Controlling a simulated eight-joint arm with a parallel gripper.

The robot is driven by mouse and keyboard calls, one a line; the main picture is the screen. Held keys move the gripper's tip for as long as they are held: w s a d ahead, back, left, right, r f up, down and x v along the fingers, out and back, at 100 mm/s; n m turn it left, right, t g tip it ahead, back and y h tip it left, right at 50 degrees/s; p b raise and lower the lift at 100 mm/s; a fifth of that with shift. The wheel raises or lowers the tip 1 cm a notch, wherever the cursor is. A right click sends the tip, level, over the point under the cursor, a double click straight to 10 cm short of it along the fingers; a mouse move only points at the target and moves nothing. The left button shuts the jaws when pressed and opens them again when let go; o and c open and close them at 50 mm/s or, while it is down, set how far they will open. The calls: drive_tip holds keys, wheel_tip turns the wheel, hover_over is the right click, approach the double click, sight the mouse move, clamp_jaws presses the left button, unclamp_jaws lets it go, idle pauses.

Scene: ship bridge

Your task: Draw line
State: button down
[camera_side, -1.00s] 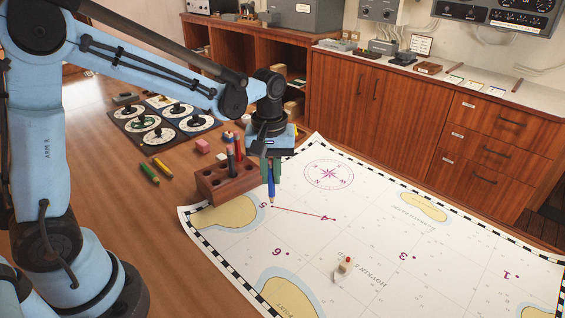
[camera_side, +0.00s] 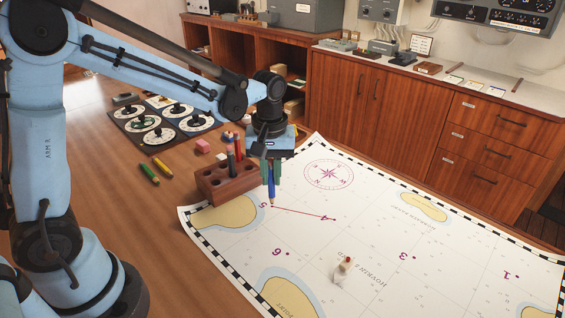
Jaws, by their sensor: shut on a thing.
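A white sea chart (camera_side: 300,235) lies on the wooden table, with numbered dots on it, among them 1, 3, 4, 5 and 6. A thin red line (camera_side: 303,212) joins dot 5 and dot 4. My gripper (camera_side: 271,168) is shut on a blue pencil (camera_side: 271,186), held nearly upright. The pencil's tip is at or just above dot 5 (camera_side: 272,206); I cannot tell if it touches the paper.
A wooden pencil block (camera_side: 228,183) with several pencils stands just left of my gripper. Loose green (camera_side: 149,173) and yellow (camera_side: 162,165) pencils lie further left. A small pale figure (camera_side: 344,270) stands on the chart. The chart's right side is clear.

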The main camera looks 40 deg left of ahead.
drive_tip(key=shift+f, duration=0.5)
idle(1.7)
drive_tip(key=shift+s+d, duration=0.1)
drive_tip(key=shift+d, duration=0.05)
idle(0.5)
drive_tip(key=shift+s+d, duration=0.2)
drive_tip(key=shift+d, duration=0.15)
drive_tip(key=shift+d, duration=0.1)
drive_tip(key=shift+s+d, duration=0.25)
drive_tip(key=shift+d, duration=0.1)
drive_tip(key=shift+d, duration=0.1)
idle(0.4)
drive_tip(key=shift+s+d, duration=0.3)
drive_tip(key=shift+d, duration=0.1)
drive_tip(key=shift+s+d, duration=0.1)
drive_tip(key=shift+d, duration=0.05)
drive_tip(key=shift+s+d, duration=0.15)
drive_tip(key=shift+d, duration=0.15)
